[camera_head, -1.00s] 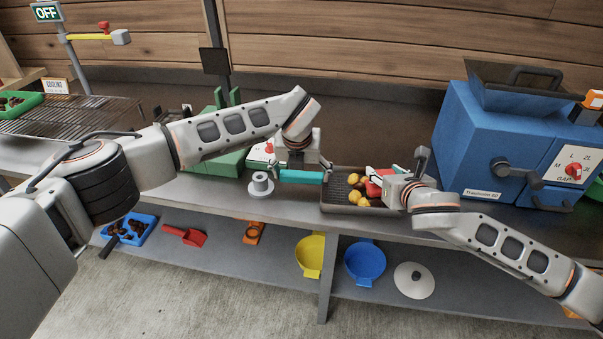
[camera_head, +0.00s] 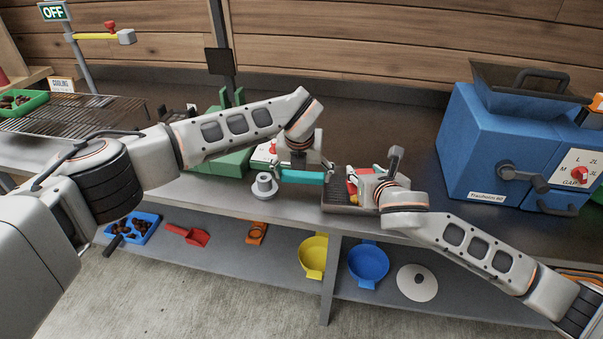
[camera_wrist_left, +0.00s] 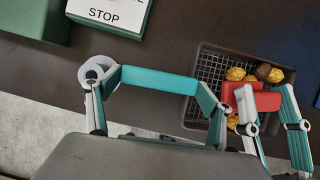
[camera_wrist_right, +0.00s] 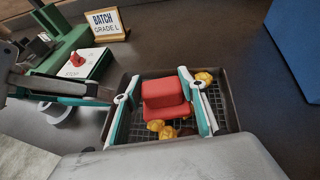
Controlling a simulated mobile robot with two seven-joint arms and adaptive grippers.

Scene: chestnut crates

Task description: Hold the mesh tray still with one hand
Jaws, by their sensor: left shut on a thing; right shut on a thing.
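The dark mesh tray (camera_head: 335,207) sits on the counter, part hidden by my right arm. It shows in the left wrist view (camera_wrist_left: 205,62) and the right wrist view (camera_wrist_right: 232,115), with several yellow and brown chestnuts (camera_wrist_left: 236,74) in it. My right gripper (camera_wrist_right: 163,98) is over the tray, shut on a red block-like thing (camera_wrist_right: 165,92). My left gripper (camera_head: 301,176) is left of the tray, its fingers spread and shut on a teal bar (camera_wrist_left: 158,80). The bar's right end is close to the tray's left side; I cannot tell if they touch.
A grey spool-like part (camera_head: 264,186) stands left of the tray. A green machine with a STOP panel (camera_wrist_right: 88,62) is behind my left gripper. A blue machine (camera_head: 495,150) stands to the right. Counter between tray and blue machine is clear. The lower shelf holds yellow (camera_head: 314,255) and blue (camera_head: 368,264) bowls.

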